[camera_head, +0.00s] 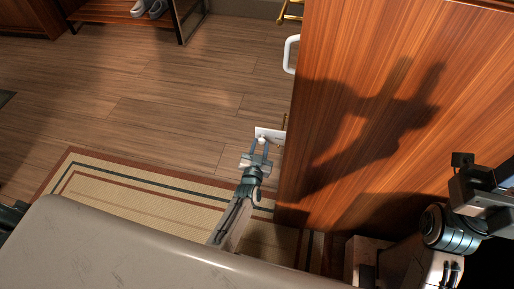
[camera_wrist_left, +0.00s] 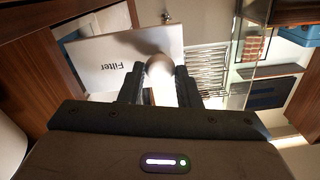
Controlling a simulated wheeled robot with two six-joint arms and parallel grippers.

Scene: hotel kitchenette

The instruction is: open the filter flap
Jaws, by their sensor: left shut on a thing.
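The filter flap (camera_wrist_left: 105,62) is a white panel marked "Filter", with a rounded pale knob (camera_wrist_left: 159,66) near its edge in the left wrist view. In the head view the flap (camera_head: 268,133) shows as a small white piece sticking out past the left edge of the wooden cabinet. My left gripper (camera_head: 261,146) is at the flap with its fingers shut on the knob; it also shows in the left wrist view (camera_wrist_left: 160,88). How far the flap stands open I cannot tell. My right arm shows at the right, but its fingers cannot be made out.
The tall wooden cabinet panel (camera_head: 390,110) fills the right side, with a white handle (camera_head: 290,54) on its edge. A pale countertop (camera_head: 130,245) lies in front, above a striped rug (camera_head: 150,193). A shoe bench (camera_head: 115,11) stands far back. The wooden floor between is clear.

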